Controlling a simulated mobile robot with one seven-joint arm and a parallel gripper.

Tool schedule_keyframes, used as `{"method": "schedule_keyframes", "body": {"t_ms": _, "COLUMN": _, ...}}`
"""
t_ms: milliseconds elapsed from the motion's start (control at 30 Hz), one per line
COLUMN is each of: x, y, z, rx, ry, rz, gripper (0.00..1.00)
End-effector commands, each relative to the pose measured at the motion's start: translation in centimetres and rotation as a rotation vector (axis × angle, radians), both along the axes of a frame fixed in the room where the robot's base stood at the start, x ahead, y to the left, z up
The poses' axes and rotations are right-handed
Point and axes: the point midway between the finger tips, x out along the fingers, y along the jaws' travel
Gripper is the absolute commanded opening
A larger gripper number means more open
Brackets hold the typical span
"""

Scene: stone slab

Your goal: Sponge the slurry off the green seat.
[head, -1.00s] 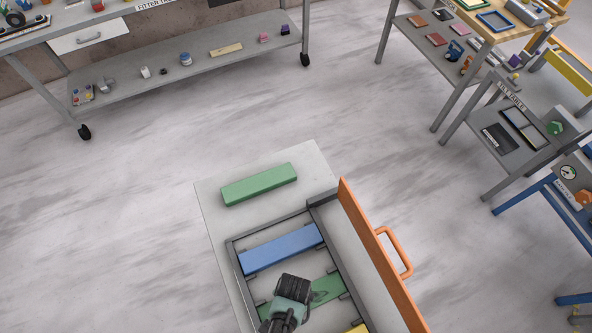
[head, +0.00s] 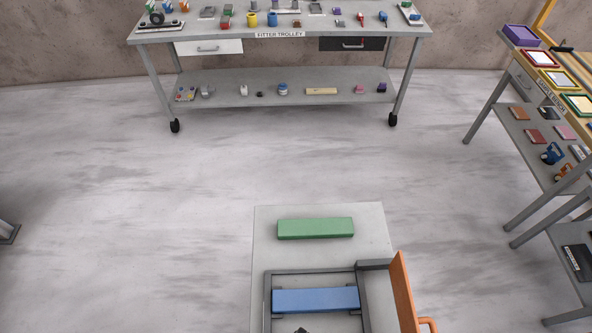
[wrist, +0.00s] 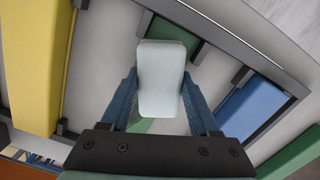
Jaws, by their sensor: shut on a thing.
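My gripper (wrist: 160,98) is shut on a pale, rounded sponge (wrist: 160,75), held between its two blue fingers in the wrist view. Behind the sponge lies the green seat (wrist: 197,46), a green strip in a grey frame; the sponge hides its middle. I cannot tell whether the sponge touches it. No slurry shows on the parts of the seat I can see. In the head view only a dark tip of my arm shows at the bottom edge, and the green seat is out of frame.
A blue bar (head: 315,299) lies in the grey frame, and a loose green bar (head: 315,228) lies on the slab (head: 370,222) beyond it. A yellow bar (wrist: 35,60) is at left in the wrist view. An orange panel (head: 403,290) with a handle stands along the right.

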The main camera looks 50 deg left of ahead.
Motion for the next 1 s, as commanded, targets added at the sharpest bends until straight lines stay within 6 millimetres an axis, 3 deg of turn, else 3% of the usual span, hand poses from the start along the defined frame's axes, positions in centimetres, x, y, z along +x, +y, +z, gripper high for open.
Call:
{"method": "schedule_keyframes", "body": {"t_ms": 33, "x": -0.6, "y": -0.4, "z": -0.3, "rx": -0.003, "ry": 0.023, "rz": -0.001, "gripper": 0.0}}
{"method": "schedule_keyframes", "body": {"t_ms": 1000, "x": 4.9, "y": -4.0, "z": -0.4, "rx": -0.005, "ry": 0.005, "rz": -0.002, "gripper": 0.0}}
